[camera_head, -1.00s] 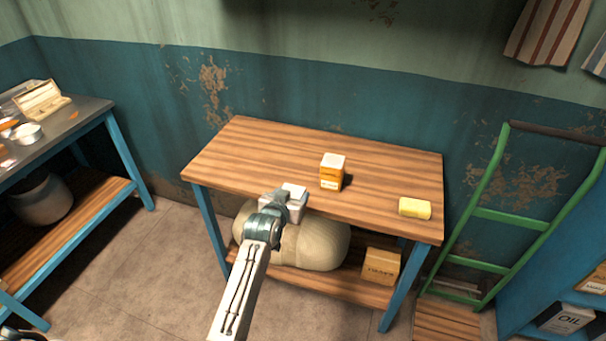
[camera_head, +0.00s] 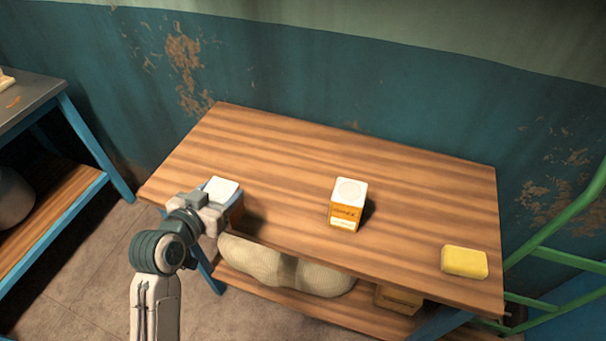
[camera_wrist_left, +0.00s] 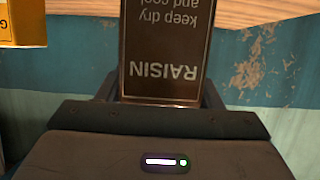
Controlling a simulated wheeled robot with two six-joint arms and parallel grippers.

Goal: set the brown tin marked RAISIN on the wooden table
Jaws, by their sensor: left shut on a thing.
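The brown RAISIN tin (camera_wrist_left: 165,55) fills the middle of the left wrist view, its lettering upside down there. My left gripper (camera_head: 214,205) is shut on it. In the head view the tin's white lid (camera_head: 222,190) shows beyond the fingers, and a strip of its brown side shows at the right. The tin is over the left front part of the wooden table (camera_head: 290,160). I cannot tell whether its base touches the top, as the gripper hides it. My right gripper is not in view.
An orange tin with a white lid (camera_head: 347,204) stands mid-table, right of the held tin. A yellow block (camera_head: 464,262) lies near the right end. The table's back and left are bare. A sack (camera_head: 285,268) and a box (camera_head: 398,298) sit on the lower shelf.

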